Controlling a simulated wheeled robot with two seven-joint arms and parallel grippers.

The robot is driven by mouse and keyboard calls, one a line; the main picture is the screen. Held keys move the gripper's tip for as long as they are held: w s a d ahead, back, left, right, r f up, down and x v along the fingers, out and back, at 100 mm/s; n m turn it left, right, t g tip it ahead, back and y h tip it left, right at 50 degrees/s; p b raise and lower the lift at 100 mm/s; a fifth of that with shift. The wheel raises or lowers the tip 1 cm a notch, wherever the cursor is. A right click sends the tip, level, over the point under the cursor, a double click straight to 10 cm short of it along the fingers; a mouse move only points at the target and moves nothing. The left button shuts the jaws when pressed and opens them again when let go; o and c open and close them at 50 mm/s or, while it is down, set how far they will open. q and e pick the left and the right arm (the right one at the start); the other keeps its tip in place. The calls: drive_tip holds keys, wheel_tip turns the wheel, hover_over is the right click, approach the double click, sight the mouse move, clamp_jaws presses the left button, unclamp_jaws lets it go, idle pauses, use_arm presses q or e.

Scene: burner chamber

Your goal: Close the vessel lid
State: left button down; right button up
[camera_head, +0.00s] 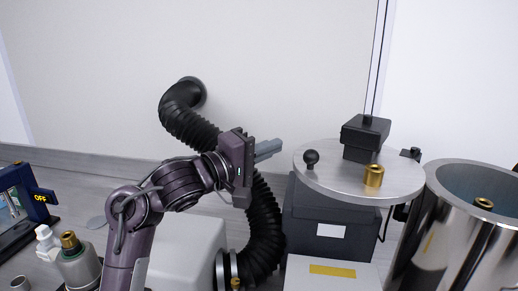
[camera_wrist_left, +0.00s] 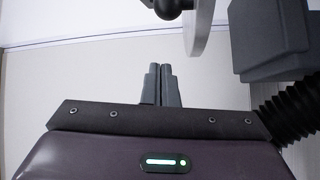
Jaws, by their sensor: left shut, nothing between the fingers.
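The vessel (camera_head: 455,225) is a shiny steel cylinder at the right of the head view, its top open. The lid (camera_head: 335,187) is a round, flat metal disc lying level to the left of the vessel mouth. It carries a black ball knob (camera_head: 311,158), a brass fitting and a black block. My left gripper (camera_head: 275,148) is shut and empty, left of the knob and apart from it, pointing right. In the left wrist view, the closed fingertips (camera_wrist_left: 161,72) show below the knob (camera_wrist_left: 172,8) and the lid's edge (camera_wrist_left: 199,28). My right gripper is not in view.
A black corrugated hose (camera_head: 262,222) runs behind my left arm to the wall. A dark box (camera_head: 305,222) stands beneath the lid. Cables hang above the black block (camera_head: 365,138). A bottle (camera_head: 75,260) and a blue device (camera_head: 22,205) stand at left.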

use_arm(q)
drive_tip(key=d, duration=0.1)
drive_tip(key=d+p, duration=0.1)
drive_tip(key=d, duration=0.1)
drive_tip(key=d+p, duration=0.1)
drive_tip(key=d, duration=0.1)
drive_tip(key=shift+s+d+f, duration=0.1)
drive_tip(key=shift+s+f, duration=0.2)
drive_tip(key=shift+f, duration=0.05)
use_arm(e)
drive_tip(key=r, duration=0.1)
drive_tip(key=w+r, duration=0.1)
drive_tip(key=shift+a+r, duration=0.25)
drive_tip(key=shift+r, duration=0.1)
use_arm(q)
drive_tip(key=shift+s, duration=0.1)
